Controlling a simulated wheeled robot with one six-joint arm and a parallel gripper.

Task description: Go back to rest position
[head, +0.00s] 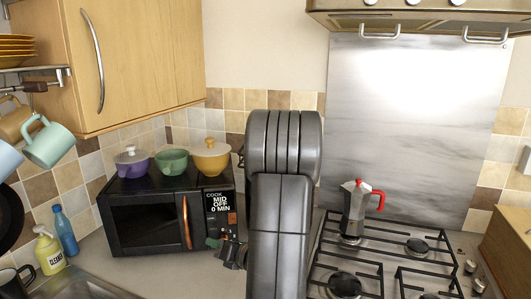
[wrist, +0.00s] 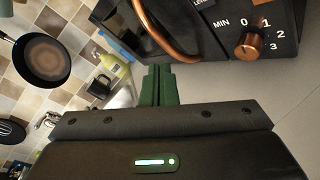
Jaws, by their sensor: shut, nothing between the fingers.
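My gripper (head: 213,243) is at the lower right front of the black microwave (head: 150,225), left of my arm. Its green fingers are shut with nothing between them, and they also show in the wrist view (wrist: 157,84). In the wrist view, the microwave's copper handle (wrist: 160,40) and dial (wrist: 251,45) are just above the fingers. Whether the fingers touch the microwave I cannot tell. A light green mug (head: 50,146), a tan mug (head: 14,120) and a blue mug (head: 8,158) hang at the left, under a shelf.
Three colourful pots, including a yellow one (head: 210,158), stand on the microwave. A moka pot (head: 353,210) stands on the stove (head: 385,262) to the right. A yellow bottle (head: 49,252) and a blue bottle (head: 65,232) stand at left. A wooden cabinet (head: 140,60) is above.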

